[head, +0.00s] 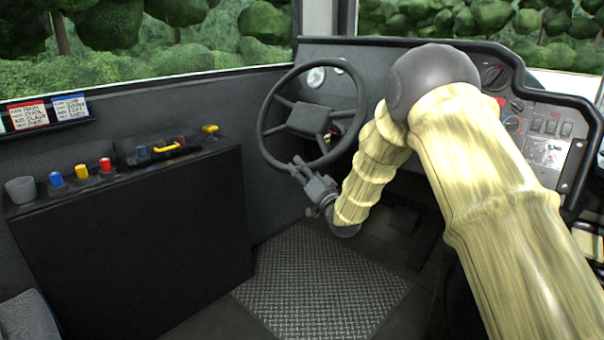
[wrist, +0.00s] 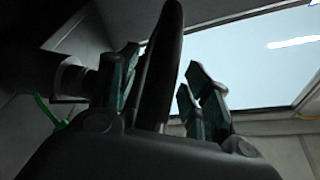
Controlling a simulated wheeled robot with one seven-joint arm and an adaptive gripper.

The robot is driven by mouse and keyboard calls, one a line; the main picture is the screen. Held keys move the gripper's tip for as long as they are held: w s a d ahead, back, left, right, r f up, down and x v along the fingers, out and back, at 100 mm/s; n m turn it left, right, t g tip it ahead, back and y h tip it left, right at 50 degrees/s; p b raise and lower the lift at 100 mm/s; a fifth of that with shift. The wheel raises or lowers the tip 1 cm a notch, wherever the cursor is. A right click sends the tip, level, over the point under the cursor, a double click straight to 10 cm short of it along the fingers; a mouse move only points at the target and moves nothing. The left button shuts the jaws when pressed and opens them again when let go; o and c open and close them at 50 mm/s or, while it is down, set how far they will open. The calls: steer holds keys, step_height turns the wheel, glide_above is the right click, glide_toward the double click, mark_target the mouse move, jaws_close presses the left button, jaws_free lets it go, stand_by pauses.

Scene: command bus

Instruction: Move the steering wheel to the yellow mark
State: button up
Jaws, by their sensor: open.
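The black steering wheel (head: 266,108) stands tilted in front of the dashboard, with a dark hub (head: 309,118). My gripper (head: 297,165) is at the lower left part of its rim. In the wrist view the rim (wrist: 163,60) runs up between the fingers of my gripper (wrist: 162,82). The fingers are open, with a visible gap between the rim and the right finger. The left finger is close to the rim; I cannot tell whether it touches. A small yellow and red patch (head: 335,131) shows behind the wheel; I cannot tell whether it is the yellow mark.
A dark side console (head: 130,240) on the left carries a grey cup (head: 21,189), coloured buttons and a yellow handle (head: 167,147). The dashboard (head: 540,125) with switches is at the right. A ribbed metal floor plate (head: 320,285) lies below.

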steer(key=shift+w, duration=0.1)
jaws_close()
step_height(320, 180, down, 8)
steer(key=w+d+n+g+y, duration=0.1)
steer(key=w+d+n+y, duration=0.1)
steer(key=n, duration=0.3)
steer(key=shift+r+b, duration=0.25)
steer(key=shift+b, duration=0.2)
steer(key=shift+w, duration=0.1)
jaws_free()
steer(key=shift+d, duration=0.1)
